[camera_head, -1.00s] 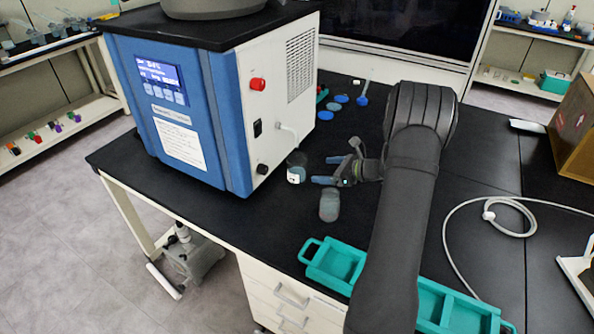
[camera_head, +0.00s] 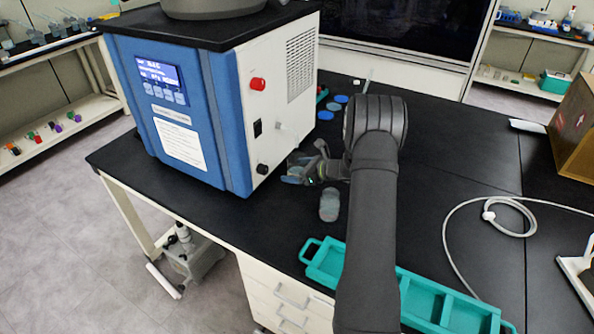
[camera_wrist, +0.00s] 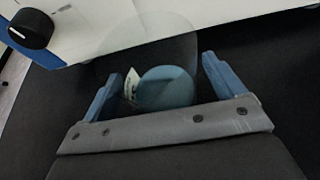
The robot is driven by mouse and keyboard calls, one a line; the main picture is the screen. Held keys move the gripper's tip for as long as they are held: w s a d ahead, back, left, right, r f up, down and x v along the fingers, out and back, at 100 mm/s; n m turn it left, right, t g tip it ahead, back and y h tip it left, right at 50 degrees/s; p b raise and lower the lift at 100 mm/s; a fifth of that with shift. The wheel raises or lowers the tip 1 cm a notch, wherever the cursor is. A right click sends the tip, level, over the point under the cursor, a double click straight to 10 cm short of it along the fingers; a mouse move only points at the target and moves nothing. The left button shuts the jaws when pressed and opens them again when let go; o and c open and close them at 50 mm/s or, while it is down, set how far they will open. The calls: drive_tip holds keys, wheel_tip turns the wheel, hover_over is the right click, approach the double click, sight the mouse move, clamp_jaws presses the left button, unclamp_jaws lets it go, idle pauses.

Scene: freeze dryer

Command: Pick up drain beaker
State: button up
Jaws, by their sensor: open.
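The drain beaker (camera_wrist: 166,88) is clear glass with a white label and a blue-green bottom or contents. In the wrist view it stands between the two blue fingers of my gripper (camera_wrist: 160,76), with dark gaps showing near the fingers. In the head view my gripper (camera_head: 294,170) is low beside the dryer's right side, and its fingers largely hide the beaker. The gripper is open around the beaker and not closed on it.
The blue and white freeze dryer (camera_head: 228,125) stands close to the left of my gripper. A second glass vessel (camera_head: 329,205) stands just in front of my wrist. A teal tray (camera_head: 325,262) lies near the table's front edge. Blue discs (camera_head: 333,106) lie behind.

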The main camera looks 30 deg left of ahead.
drive_tip(key=c, duration=1.2)
drive_tip(key=shift+r, duration=0.25)
